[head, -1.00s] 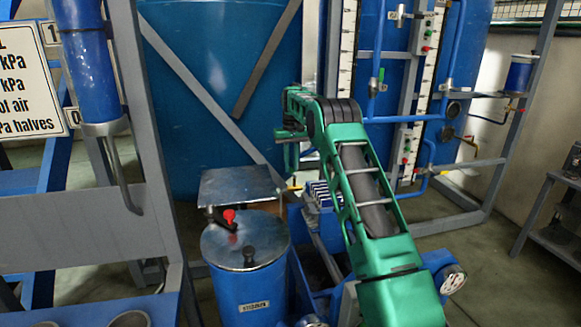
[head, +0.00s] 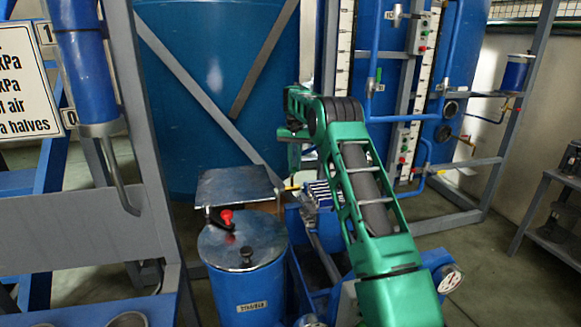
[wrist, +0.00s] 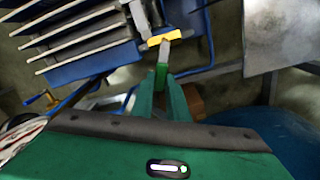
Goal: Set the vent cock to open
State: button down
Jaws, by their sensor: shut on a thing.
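The vent cock's yellow lever (wrist: 165,37) shows at the upper middle of the wrist view, beside a blue finned unit. In the head view a small yellow piece (head: 292,188), likely the same lever, sits below the end of my arm. My gripper (wrist: 162,72) has its green fingers drawn together at the lever and is shut on it. The tips are close to the lever's lower edge, and the exact contact is hard to see. In the head view my gripper (head: 294,160) points down and is partly hidden by my wrist.
A blue drum (head: 246,285) with a red-knobbed lid stands in front, left of my arm. A grey metal plate (head: 238,186) lies behind it. The blue finned unit (wrist: 85,35) fills the upper left of the wrist view. A grey frame (head: 95,235) stands at left.

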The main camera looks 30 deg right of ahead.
jog(key=shift+s+d+r+m, duration=0.15)
jog(key=shift+s+m, duration=0.65)
jog(key=shift+m, duration=1.25)
jog(key=shift+s+d+f+m, duration=0.15)
jog(key=shift+s+m, duration=0.7)
jog(key=shift+m, duration=1.25)
jog(key=shift+s+d+r+m, duration=0.2)
jog(key=shift+s+m, duration=0.6)
jog(key=shift+m, duration=1.25)
jog(key=c, duration=1.8)
grip_release()
jog(key=shift+o, duration=0.4)
jog(key=shift+d+f, duration=0.1)
jog(key=shift+s, duration=0.1)
